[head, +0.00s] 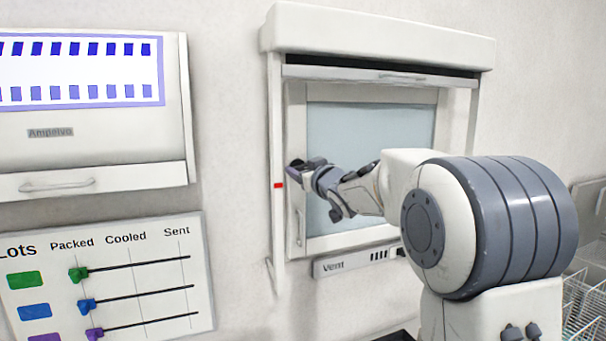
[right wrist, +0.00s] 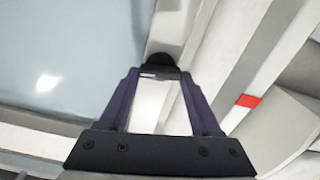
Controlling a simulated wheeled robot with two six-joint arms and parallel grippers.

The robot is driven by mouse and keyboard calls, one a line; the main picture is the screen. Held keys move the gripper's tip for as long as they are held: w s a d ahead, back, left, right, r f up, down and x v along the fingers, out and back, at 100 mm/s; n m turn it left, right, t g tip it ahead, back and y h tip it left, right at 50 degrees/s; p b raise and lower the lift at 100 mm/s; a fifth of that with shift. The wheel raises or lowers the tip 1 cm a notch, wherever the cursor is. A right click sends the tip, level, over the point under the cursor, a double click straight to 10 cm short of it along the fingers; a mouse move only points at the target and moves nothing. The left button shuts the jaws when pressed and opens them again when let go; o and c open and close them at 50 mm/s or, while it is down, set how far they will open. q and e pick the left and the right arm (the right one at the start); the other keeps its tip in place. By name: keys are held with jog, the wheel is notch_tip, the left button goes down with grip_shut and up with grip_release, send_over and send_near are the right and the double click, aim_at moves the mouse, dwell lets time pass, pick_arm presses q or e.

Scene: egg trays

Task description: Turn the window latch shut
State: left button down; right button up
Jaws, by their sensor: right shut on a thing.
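The window (head: 350,130) is set in the wall, with a pale blue pane and a white frame. My right gripper (head: 298,168) is at the left side of this frame, at about mid height. In the right wrist view its two dark purple fingers (right wrist: 160,74) come together on the window latch, whose dark rounded end (right wrist: 161,61) shows just beyond the fingertips. The fingers are shut on the latch. They hide most of it, so I cannot tell its angle. My left gripper is not in view.
A raised white shutter (head: 380,74) hangs under the housing above the window. A red mark (head: 278,185) is on the left guide rail. A Vent strip (head: 345,264) is below. A Lots slider board (head: 110,285) and a cabinet (head: 90,179) are at the left, wire baskets (head: 585,300) at the right.

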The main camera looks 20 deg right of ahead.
jog(key=n+b, duration=0.1)
jog(key=n, duration=0.1)
jog(key=shift+f+n+b, duration=0.15)
jog(key=shift+n+b, duration=0.25)
jog(key=n+b, duration=0.2)
jog(key=n, duration=0.2)
jog(key=shift+a, duration=0.1)
jog(key=n+b, duration=0.2)
jog(key=n, duration=0.3)
jog(key=shift+a+f+n+b, duration=0.1)
jog(key=shift+n+b, duration=0.5)
jog(key=shift+n, duration=1.3)
jog(key=o, duration=1.4)
